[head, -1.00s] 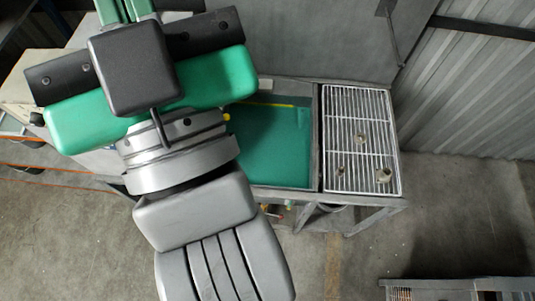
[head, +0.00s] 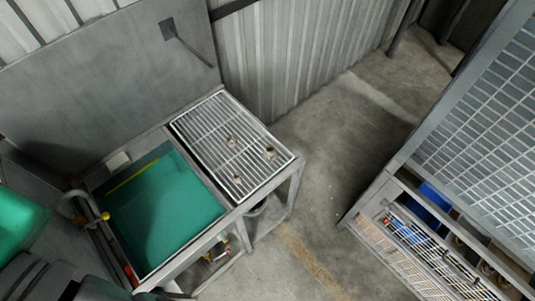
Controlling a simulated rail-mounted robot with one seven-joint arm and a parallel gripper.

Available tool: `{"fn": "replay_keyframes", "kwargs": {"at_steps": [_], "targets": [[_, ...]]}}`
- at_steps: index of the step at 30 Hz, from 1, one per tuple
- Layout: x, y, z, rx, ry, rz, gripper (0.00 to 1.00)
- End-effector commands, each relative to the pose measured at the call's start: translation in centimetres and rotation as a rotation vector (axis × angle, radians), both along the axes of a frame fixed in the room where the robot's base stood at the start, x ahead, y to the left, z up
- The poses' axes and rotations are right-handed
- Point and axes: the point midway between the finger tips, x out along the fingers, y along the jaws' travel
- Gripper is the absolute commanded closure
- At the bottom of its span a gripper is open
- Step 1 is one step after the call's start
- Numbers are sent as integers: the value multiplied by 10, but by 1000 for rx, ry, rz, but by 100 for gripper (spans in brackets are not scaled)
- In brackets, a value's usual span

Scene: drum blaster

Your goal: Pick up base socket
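Several small metal fittings lie on a white wire rack (head: 205,130) on the right half of the workbench. One fitting (head: 270,153) is the largest and sits near the rack's right edge. Another fitting (head: 231,141) is near the middle, and a smaller fitting (head: 237,180) is near the front edge. They are too small to tell which is the base socket. My gripper is not in view; only green and dark parts of my arm show at the lower left.
A green basin (head: 165,215) with a yellow strip fills the bench's left half. A corrugated metal wall (head: 300,60) stands behind. A grated metal structure (head: 480,130) is at the right, with a lower mesh shelf and a blue item (head: 435,203). Open concrete floor lies between.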

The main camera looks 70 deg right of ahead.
Motion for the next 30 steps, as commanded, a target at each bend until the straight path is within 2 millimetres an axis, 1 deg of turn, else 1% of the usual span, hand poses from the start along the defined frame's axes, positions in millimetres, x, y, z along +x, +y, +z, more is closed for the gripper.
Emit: {"fn": "replay_keyframes", "kwargs": {"at_steps": [14,15,20,21,23,24,25,30], "targets": [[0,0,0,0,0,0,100],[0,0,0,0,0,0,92],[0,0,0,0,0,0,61],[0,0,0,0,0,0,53],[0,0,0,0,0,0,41],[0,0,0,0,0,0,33],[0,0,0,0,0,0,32],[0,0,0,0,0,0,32]]}}
